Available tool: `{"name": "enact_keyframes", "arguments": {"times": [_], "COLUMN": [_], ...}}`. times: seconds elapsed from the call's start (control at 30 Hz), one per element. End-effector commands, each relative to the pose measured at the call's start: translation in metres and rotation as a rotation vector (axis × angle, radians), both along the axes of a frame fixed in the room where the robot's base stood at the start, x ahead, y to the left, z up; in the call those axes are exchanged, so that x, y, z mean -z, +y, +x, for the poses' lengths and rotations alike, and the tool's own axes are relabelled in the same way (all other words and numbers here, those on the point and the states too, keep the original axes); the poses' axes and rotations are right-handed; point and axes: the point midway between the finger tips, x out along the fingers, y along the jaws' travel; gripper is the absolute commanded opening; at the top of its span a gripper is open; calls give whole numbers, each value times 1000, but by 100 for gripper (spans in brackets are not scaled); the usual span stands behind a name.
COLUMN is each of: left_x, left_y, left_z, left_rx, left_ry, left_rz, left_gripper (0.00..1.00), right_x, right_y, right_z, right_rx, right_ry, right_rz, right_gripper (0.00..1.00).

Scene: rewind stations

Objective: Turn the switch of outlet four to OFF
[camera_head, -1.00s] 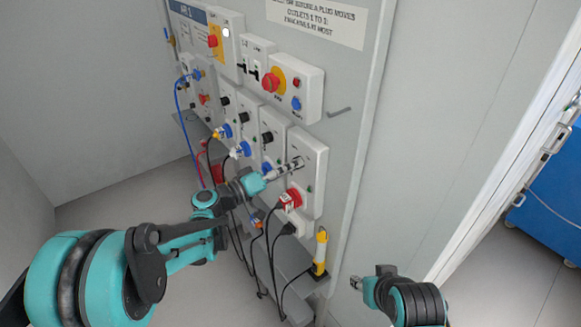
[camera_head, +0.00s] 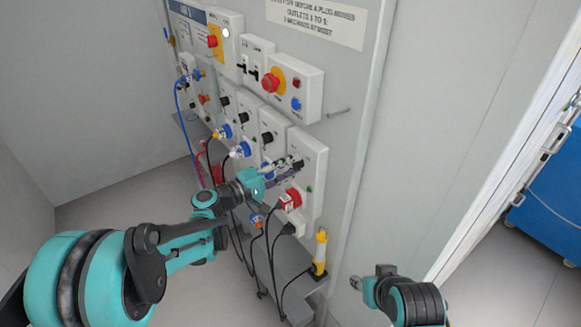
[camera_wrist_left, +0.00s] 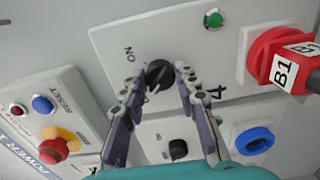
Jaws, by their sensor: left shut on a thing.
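The outlet four box (camera_head: 316,160) is a pale box at the near right end of the lower row. In the left wrist view its panel (camera_wrist_left: 110,42) carries the marks "ON" and "4", a green lamp (camera_wrist_left: 213,19) and a black rotary switch (camera_wrist_left: 158,74). My left gripper (camera_head: 294,164) is at this box. In the left wrist view its fingertips (camera_wrist_left: 156,80) lie on both sides of the switch, shut on it. The fingers hide part of the panel, and I cannot read the switch's exact setting. My right gripper (camera_head: 357,283) is low in front of the wall, apart from everything; its jaws are too small to judge.
A red plug marked B1 (camera_wrist_left: 280,58) sits in outlet four's socket, beside the switch. A red emergency button (camera_head: 270,83) is on the box above. Neighbouring boxes with black switches and blue plugs (camera_head: 240,150) stand left. Cables hang below. A yellow item (camera_head: 321,248) stands below right.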

Motion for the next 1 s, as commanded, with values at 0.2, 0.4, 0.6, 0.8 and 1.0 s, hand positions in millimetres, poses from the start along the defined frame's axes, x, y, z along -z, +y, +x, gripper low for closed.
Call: {"name": "enact_keyframes", "arguments": {"times": [0.2, 0.4, 0.6, 0.8, 1.0], "left_x": [0, 0, 0, 0, 0], "left_y": [0, 0, 0, 0, 7], "left_z": [0, 0, 0, 0, -4], "left_rx": [0, 0, 0, 0, -2], "left_ry": [16, 16, 16, 15, 15], "left_rz": [-10, -10, -10, -11, -11], "left_gripper": [1, 1, 51, 51, 51], "right_x": [0, 0, 0, 0, 0], "right_y": [0, 0, 0, 0, 0], "right_z": [0, 0, 0, 0, 0], "right_rx": [0, 0, 0, 0, 0], "right_ry": [0, 0, 0, 0, 0], "right_rz": [0, 0, 0, 0, 0], "right_gripper": [40, 40, 40, 40, 40]}}
